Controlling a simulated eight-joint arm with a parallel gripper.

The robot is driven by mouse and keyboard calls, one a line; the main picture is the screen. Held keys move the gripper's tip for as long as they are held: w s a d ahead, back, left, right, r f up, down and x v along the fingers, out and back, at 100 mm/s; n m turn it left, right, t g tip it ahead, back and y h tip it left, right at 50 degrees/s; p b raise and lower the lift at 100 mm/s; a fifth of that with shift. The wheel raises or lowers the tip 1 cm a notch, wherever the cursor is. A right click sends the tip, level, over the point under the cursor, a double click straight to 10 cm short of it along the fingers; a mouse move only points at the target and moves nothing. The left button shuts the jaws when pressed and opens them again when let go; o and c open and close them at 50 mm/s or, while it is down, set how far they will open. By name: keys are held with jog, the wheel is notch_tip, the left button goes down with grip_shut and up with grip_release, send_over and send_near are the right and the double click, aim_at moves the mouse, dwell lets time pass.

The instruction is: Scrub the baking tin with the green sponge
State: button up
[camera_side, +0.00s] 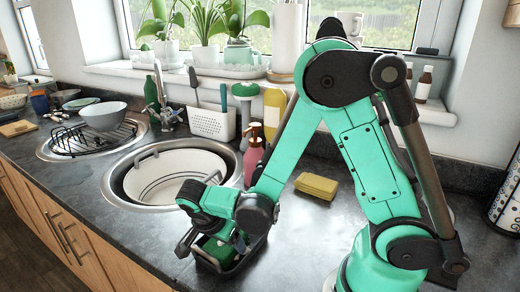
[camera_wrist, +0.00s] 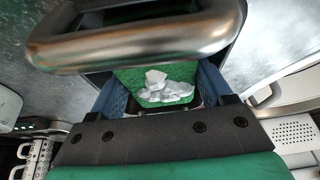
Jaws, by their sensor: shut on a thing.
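The dark baking tin (camera_side: 246,262) sits on the dark counter in front of the near sink, partly hidden by my gripper and arm. My gripper (camera_side: 214,243) points down over the tin and is shut on the green sponge (camera_side: 212,252). In the wrist view the green sponge (camera_wrist: 150,99), with white foam on its face, sits between my blue fingers. A curved metal bar crosses the front of that view and hides part of the scene. Whether the sponge touches the tin's bottom is hard to tell.
The near round sink (camera_side: 113,190) holds a large white pot (camera_side: 172,178). A pink soap bottle (camera_side: 253,162) and a yellow sponge (camera_side: 316,186) stand behind my arm. A white caddy (camera_side: 210,124) is farther back. The far sink holds a rack (camera_side: 88,138) and a bowl (camera_side: 103,115).

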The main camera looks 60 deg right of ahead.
jog(key=shift+d, duration=1.4)
jog(key=shift+a, duration=1.6)
jog(key=shift+s+d, duration=0.1)
jog(key=shift+d, duration=1.45)
jog(key=shift+d+r, duration=0.1)
jog(key=shift+d, duration=0.1)
notch_tip(320, 180, up, 3)
jog(key=shift+s, duration=0.1)
jog(key=shift+r, duration=2.4)
notch_tip(320, 180, up, 5)
